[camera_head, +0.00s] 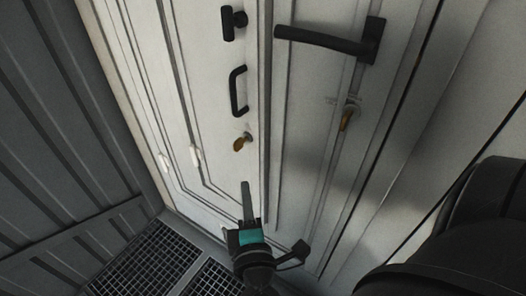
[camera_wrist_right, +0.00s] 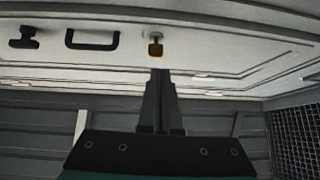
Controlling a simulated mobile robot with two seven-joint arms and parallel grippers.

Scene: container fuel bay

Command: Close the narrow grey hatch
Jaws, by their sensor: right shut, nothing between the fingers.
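The narrow hatch looks like the pale grey panel (camera_head: 190,90) on the left of the head view, with a black knob (camera_head: 233,22), a black pull handle (camera_head: 238,91) and a brass key (camera_head: 242,142). Its face also shows in the right wrist view (camera_wrist_right: 235,62), above the fingers. I cannot tell whether it stands ajar. My right gripper (camera_head: 246,186) is shut and empty. Its fingers point at the panel, below the key; in the right wrist view the fingertips (camera_wrist_right: 160,72) appear just under the key. Contact is unclear. My left gripper is not in view.
To the right is another pale panel with a black lever handle (camera_head: 335,42) and a brass key (camera_head: 347,117). A ribbed grey wall (camera_head: 60,130) stands at left. Dark floor grating (camera_head: 150,262) lies below. My black arm fills the lower right.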

